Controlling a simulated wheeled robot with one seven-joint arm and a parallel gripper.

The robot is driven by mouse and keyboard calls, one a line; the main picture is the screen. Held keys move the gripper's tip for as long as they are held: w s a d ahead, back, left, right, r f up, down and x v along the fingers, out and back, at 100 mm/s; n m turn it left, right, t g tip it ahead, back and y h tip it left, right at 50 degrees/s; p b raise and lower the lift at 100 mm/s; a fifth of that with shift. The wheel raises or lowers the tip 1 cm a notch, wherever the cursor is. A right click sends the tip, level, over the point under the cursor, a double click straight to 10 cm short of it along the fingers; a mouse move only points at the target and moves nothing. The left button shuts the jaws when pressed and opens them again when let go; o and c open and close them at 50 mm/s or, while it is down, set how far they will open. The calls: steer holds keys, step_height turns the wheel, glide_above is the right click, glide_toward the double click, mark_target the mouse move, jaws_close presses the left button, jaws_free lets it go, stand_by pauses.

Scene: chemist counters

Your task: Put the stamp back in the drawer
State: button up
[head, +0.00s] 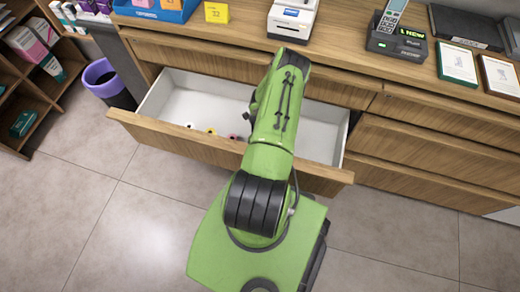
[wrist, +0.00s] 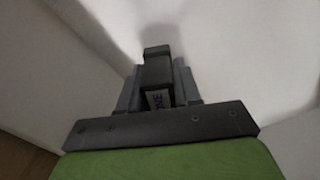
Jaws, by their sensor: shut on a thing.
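In the head view the wooden drawer (head: 170,132) with a white inside stands open. My green arm reaches over its front into or above it, and hides the gripper and stamp there.
Several small round coloured things (head: 211,131) lie along the drawer's front inside wall. The counter top (head: 340,52) above holds a white device (head: 292,20) and a card terminal (head: 390,40). A purple bin (head: 106,82) stands left of the drawer. The drawer's left part is mostly clear.

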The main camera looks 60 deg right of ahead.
step_height(320, 180, down, 3)
steer(key=shift+f+b, duration=0.1)
steer(key=shift+b, duration=0.4)
steer(key=shift+r, duration=0.2)
steer(key=shift+f, duration=0.1)
steer(key=o, duration=0.4)
steer(key=shift+f, duration=0.15)
steer(key=o, duration=0.5)
steer(key=shift+c, duration=0.2)
